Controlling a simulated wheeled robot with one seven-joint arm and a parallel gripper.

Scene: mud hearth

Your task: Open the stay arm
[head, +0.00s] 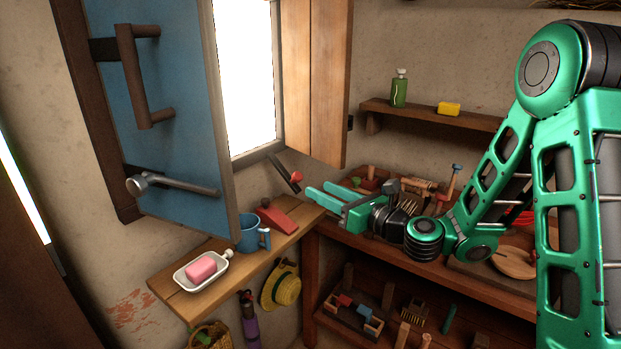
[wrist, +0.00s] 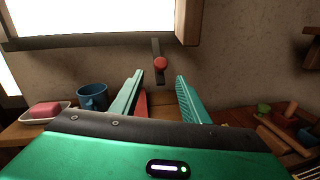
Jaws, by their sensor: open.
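A dark bar with a red knob (head: 296,177), which looks like the stay arm, is on the wall just under the window frame. In the wrist view the bar hangs roughly upright, with its round red knob (wrist: 160,64) at the lower end. My gripper (head: 318,192) is open and empty, pointing left toward the wall, to the right of and a little below the knob in the head view. In the wrist view the knob shows between and just beyond the fingertips (wrist: 160,77), apart from both.
The blue shutter (head: 175,100), with a handle and a grey lever, stands open at left; a wooden shutter (head: 318,80) is at right. The small shelf (head: 200,296) holds a soap dish, a blue mug (head: 250,236) and a red wedge-shaped object (head: 278,216). A cluttered workbench (head: 400,257) lies below my arm.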

